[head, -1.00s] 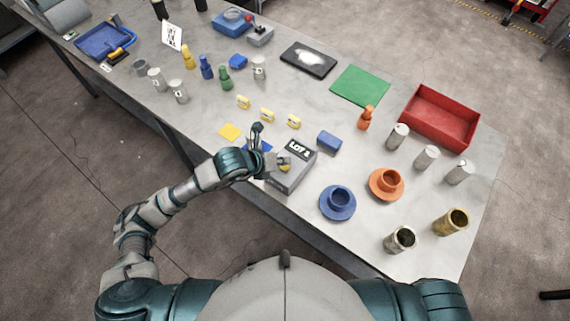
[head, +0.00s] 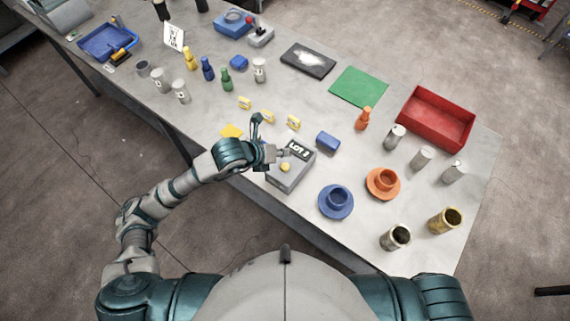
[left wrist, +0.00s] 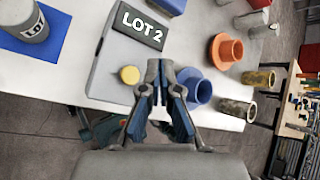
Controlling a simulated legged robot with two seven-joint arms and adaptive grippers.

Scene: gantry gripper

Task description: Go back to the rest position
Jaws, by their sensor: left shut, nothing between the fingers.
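My left gripper (head: 272,150) is at the left edge of the grey box (head: 291,174) at the table's near edge, with its fingers shut and empty. The box has a round yellow button (head: 285,167) and a dark sign that reads LOT 2 in the left wrist view (left wrist: 141,25). In that view the shut fingertips (left wrist: 160,72) appear just beside the yellow button (left wrist: 130,75), apart from it in the picture. The height above the box is hard to tell. My right gripper is not in view.
A blue cup and saucer (head: 336,202) and an orange one (head: 383,184) stand right of the box. A can (left wrist: 31,24) labelled LOT stands on a blue square in the left wrist view. Yellow pieces (head: 267,117) and a blue block (head: 328,141) lie behind the box.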

